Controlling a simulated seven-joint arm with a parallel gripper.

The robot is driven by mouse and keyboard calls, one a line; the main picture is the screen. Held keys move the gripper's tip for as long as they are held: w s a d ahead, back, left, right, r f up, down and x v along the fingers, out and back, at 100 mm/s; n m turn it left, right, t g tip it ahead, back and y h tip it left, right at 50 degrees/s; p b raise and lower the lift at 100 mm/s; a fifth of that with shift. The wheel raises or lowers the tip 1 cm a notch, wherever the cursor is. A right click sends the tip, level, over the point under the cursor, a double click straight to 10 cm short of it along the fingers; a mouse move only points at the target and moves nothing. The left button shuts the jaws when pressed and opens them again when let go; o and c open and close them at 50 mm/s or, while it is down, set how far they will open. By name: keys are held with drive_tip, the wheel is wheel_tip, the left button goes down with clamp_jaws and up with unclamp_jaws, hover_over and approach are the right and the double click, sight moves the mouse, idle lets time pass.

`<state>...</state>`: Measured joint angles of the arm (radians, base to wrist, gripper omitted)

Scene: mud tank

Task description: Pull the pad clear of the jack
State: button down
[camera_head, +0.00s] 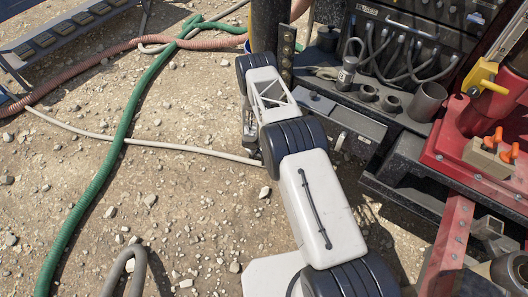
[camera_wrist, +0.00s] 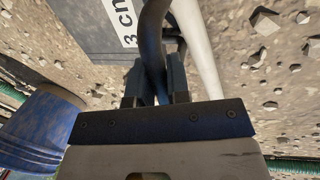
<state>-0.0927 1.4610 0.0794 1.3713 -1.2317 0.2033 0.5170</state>
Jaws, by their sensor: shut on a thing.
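In the wrist view, a dark grey pad (camera_wrist: 85,32) with a white "3 cm" label lies at the upper left. A thick dark loop (camera_wrist: 153,45) beside it runs down between the fingers of my gripper (camera_wrist: 157,78). The fingers are shut on this loop, which looks like the pad's handle; where it joins the pad is not clear. In the head view, my arm hides the pad and most of the gripper. I cannot pick out the jack for sure in either view; a dark upright column (camera_head: 268,22) stands just beyond my arm in the head view.
A pale hose (camera_head: 190,148) and a green hose (camera_head: 103,177) cross the stony ground on the left. A pale pipe (camera_wrist: 198,45) passes close by the fingers. A blue round thing (camera_wrist: 42,125) is at the left. A tool rack (camera_head: 415,50) and red machinery (camera_head: 470,150) crowd the right.

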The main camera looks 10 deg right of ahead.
drive_tip(key=s+a, duration=1.1)
drive_tip(key=shift+s+a, duration=0.15)
drive_tip(key=shift+a, duration=0.05)
idle(1.1)
idle(0.3)
drive_tip(key=s+a, duration=1.1)
drive_tip(key=shift+s+a, duration=0.15)
idle(1.0)
drive_tip(key=shift+s+a, duration=0.1)
drive_tip(key=s+a, duration=0.5)
drive_tip(key=shift+s+a, duration=0.15)
drive_tip(key=shift+s, duration=0.1)
idle(0.7)
drive_tip(key=c, duration=0.8)
unclamp_jaws()
drive_tip(key=shift+o, duration=1)
